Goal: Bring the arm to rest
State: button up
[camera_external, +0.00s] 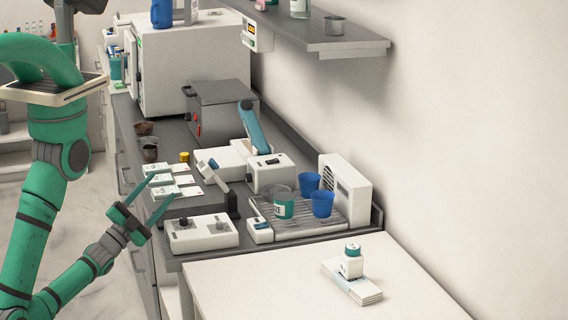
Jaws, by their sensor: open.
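My green arm rises at the left of the external view and bends back up toward my gripper (146,198). The gripper has two thin dark green fingers, spread apart, with nothing between them. It is in front of the dark counter's front edge, close to the white cards lying on a dark block (178,206). I cannot tell from this one view how far the fingertips are from the cards.
The dark counter (160,260) holds white devices, a tray with blue cups (322,204) and a grey box (220,105). A white table (300,295) in front bears a small bottle (352,262). A wall shelf (340,47) hangs above. Floor shows at left.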

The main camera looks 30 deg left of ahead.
jog(key=s+a+f+n+g+y, duration=0.2)
jog(key=s+f+n+g+y, duration=0.1)
jog(key=s+f+n, duration=0.3)
jog(key=s+a+f+n+g+y, duration=0.3)
jog(key=s+f+n+g+y, duration=0.1)
jog(key=s+f+n, duration=0.3)
notch_tip(320, 180, down, 3)
jog(key=shift+s+r+n+g, duration=0.2)
jog(key=shift+n+g, duration=0.1)
jog(key=shift+n, duration=0.9)
